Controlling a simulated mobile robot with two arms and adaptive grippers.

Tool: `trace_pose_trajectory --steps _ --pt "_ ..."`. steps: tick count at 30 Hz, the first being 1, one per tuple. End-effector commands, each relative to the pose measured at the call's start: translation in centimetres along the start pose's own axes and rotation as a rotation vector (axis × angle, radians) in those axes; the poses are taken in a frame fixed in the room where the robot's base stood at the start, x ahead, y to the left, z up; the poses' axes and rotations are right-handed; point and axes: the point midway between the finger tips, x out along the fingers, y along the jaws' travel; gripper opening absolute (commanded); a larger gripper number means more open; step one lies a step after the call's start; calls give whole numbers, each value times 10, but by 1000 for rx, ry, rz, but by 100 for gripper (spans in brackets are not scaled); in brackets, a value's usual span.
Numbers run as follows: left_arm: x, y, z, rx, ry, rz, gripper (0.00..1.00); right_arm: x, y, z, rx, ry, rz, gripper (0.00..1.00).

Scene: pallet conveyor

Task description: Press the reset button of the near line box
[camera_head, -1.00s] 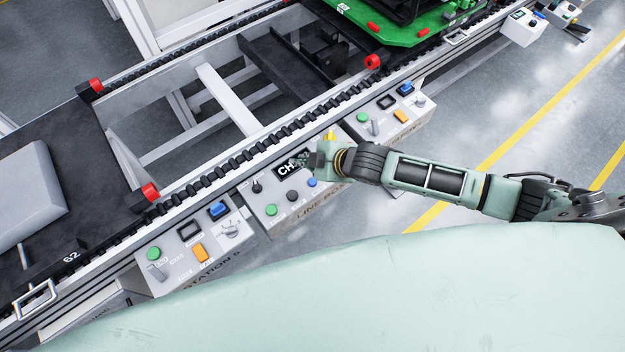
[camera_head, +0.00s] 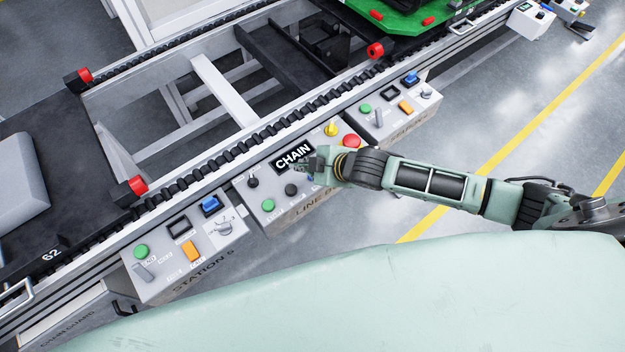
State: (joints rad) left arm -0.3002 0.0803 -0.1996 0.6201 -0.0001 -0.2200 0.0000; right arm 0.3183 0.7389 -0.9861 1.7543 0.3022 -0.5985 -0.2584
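The line box (camera_head: 258,187) is a grey panel marked "LINE B…" in the middle of the view. It carries a black display (camera_head: 292,156) reading "CHAIN", a black selector (camera_head: 253,182), a green button (camera_head: 268,205), a black button (camera_head: 291,190), a yellow knob or lamp (camera_head: 331,129) and a red mushroom button (camera_head: 352,141). A blue button (camera_head: 311,178) is mostly hidden by my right gripper. Small labels are unreadable, so I cannot tell which is reset. My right gripper (camera_head: 302,165) is over the panel's right half, beside the display. Its finger opening and any contact are unclear. My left gripper is out of view.
A station box (camera_head: 153,287) stands at the lower left, and another similar box (camera_head: 425,110) at the upper right. A green pallet (camera_head: 392,18) is at the top. Floor with yellow lines is open at right.

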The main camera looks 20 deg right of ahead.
Motion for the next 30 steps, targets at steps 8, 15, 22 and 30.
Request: trace_pose_trajectory --steps 8,15,22,30 --pt "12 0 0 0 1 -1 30 15 -11 11 0 0 0 0" --pt "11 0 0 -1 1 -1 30 14 -10 10 0 0 0 0" --pt "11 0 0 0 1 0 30 14 -11 10 0 0 0 0" --pt "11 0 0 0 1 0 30 14 -10 10 0 0 0 0"
